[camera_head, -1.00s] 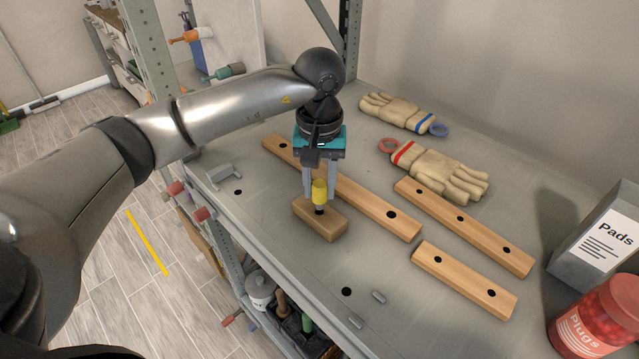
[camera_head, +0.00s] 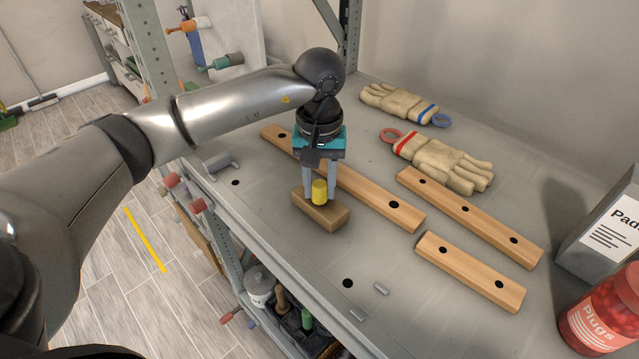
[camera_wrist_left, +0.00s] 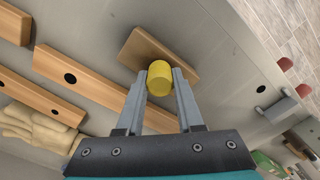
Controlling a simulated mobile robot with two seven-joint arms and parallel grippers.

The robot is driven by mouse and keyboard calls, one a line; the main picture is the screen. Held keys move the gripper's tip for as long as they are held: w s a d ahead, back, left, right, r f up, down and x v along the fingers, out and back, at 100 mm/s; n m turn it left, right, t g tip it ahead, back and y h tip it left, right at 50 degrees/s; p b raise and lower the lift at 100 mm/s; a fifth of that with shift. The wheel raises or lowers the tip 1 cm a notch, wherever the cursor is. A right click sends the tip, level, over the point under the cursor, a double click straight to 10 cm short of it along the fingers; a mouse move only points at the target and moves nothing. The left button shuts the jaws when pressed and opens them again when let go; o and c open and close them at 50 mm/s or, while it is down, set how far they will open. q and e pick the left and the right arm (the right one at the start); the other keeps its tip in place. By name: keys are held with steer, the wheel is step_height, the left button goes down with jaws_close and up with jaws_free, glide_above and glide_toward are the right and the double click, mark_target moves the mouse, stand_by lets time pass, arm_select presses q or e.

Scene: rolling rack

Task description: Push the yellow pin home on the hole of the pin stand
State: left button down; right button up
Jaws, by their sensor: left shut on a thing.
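The yellow pin (camera_head: 319,194) stands upright on the pin stand (camera_head: 325,219), a small brown wooden block on the grey shelf. The pin's yellow head is low against the top of the block, and no dark shank shows below it. The hole is hidden under the pin. My left gripper (camera_head: 319,187) points down with its two grey fingers on either side of the yellow head, shut on it. In the left wrist view the yellow pin (camera_wrist_left: 159,81) sits between the fingertips, over the pin stand (camera_wrist_left: 180,58). My right gripper is not in view.
Long wooden strips with dark holes (camera_head: 360,190) (camera_head: 470,214) and a shorter one (camera_head: 470,272) lie behind and to the right. The shelf's front edge is close to the stand.

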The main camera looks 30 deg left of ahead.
arm_select(q)
steer(key=shift+f, duration=0.3)
steer(key=shift+c, duration=2.3)
jaws_free()
step_height(320, 180, up, 15)
steer(key=shift+r, duration=0.15)
